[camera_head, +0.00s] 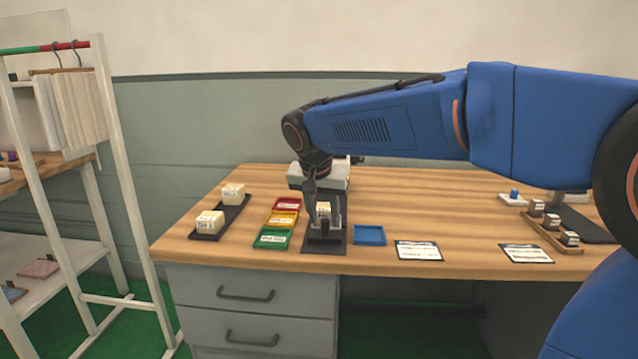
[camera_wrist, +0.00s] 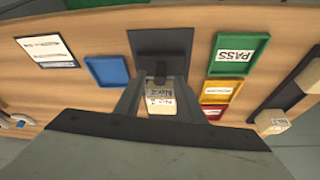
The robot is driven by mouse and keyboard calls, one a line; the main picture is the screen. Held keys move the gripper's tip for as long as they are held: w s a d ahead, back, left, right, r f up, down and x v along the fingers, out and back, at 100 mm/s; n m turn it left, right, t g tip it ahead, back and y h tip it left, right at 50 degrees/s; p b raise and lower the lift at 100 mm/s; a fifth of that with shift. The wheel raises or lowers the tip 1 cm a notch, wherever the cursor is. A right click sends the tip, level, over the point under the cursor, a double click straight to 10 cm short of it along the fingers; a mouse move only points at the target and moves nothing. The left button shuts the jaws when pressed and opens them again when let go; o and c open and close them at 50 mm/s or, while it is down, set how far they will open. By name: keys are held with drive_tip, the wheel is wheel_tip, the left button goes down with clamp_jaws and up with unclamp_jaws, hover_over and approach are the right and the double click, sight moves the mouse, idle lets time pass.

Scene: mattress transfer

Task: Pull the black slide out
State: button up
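A dark flat plate (camera_wrist: 160,40) lies on the wooden table, with a black upright handle-like piece (camera_wrist: 160,72) at its inner end. I take these to be the black slide, though its edges are partly hidden. A white block with printed text (camera_wrist: 160,103) stands beside the handle. In the head view the plate (camera_head: 310,247) lies under my gripper (camera_head: 325,222), which points down over it. In the wrist view my gripper's fingers (camera_wrist: 160,85) stand apart, on either side of the handle and block. Contact with the handle cannot be told.
Green (camera_head: 272,239), yellow and red trays stand left of the plate, and a blue tray (camera_head: 370,235) stands close on its right. A black tray with white blocks (camera_head: 222,218) lies farther left. Printed cards (camera_head: 418,251) lie to the right. The table's front edge is near the plate.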

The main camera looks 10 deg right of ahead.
drive_tip(key=v, duration=1.4)
drive_tip(key=shift+s+r, duration=0.2)
drive_tip(key=s+d+f+n, duration=0.2)
drive_tip(key=s+d+f, duration=0.2)
drive_tip(key=s+f, duration=0.4)
drive_tip(key=s+d+f+n+y, duration=0.1)
drive_tip(key=s+d+f+n, duration=0.1)
drive_tip(key=s+d+f, duration=0.3)
drive_tip(key=s+d+f+n+t+y, duration=0.1)
drive_tip(key=s+d+f, duration=0.4)
drive_tip(key=s+f, duration=0.7)
drive_tip(key=shift+s+d+f+n, duration=0.25)
drive_tip(key=shift+f+n, duration=0.15)
drive_tip(key=shift+f, duration=0.1)
drive_tip(key=shift+c, duration=0.6)
drive_tip(key=shift+d, duration=0.1)
